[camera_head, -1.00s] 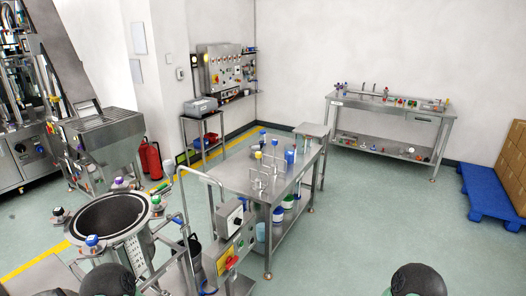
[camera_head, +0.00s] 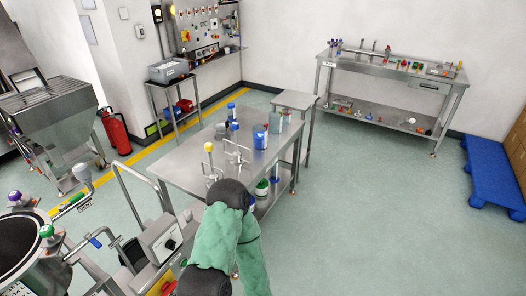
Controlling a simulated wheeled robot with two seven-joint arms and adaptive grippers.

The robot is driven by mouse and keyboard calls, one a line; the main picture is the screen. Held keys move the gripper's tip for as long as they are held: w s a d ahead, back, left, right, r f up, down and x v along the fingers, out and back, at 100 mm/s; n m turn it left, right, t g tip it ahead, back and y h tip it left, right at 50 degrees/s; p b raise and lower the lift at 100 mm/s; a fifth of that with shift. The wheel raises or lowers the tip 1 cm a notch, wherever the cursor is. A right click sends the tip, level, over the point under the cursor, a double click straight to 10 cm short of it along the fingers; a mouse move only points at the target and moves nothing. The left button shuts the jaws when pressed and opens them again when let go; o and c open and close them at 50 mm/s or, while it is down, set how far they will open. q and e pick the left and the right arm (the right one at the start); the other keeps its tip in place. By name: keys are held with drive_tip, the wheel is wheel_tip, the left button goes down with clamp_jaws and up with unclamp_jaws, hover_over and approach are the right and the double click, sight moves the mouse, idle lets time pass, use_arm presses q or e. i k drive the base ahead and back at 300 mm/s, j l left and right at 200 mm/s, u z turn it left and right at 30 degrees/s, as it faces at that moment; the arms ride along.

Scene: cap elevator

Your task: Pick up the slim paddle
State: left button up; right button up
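I cannot tell for certain which thing is the slim paddle. On the steel table (camera_head: 185,150) in the middle stand thin wire-like metal stands (camera_head: 238,158), near an upright piece with a yellow top (camera_head: 209,148). Behind them are upright pieces with blue tops (camera_head: 231,108) and a blue-and-white container (camera_head: 260,138).
A vessel with coloured knobs (camera_head: 18,240) and a control box (camera_head: 160,238) stand at near left. A back bench (camera_head: 385,75) holds small items. The floor (camera_head: 370,210) between is clear.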

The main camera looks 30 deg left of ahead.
sight(213, 176)
drive_tip(key=i+u, duration=0.25)
drive_tip(key=i, duration=0.25)
drive_tip(key=i+l+u, duration=0.25)
drive_tip(key=i, duration=0.2)
drive_tip(key=i+l+u, duration=0.25)
drive_tip(key=i, duration=0.25)
drive_tip(key=i+u, duration=0.15)
drive_tip(key=u, duration=0.3)
drive_tip(key=i+l+u, duration=0.15)
drive_tip(key=u, duration=0.25)
drive_tip(key=i+l+u, duration=0.15)
drive_tip(key=u, duration=0.3)
drive_tip(key=i+l+u, duration=0.1)
drive_tip(key=u, duration=0.3)
drive_tip(key=l+u, duration=0.3)
drive_tip(key=u, duration=0.15)
drive_tip(key=i, duration=0.05)
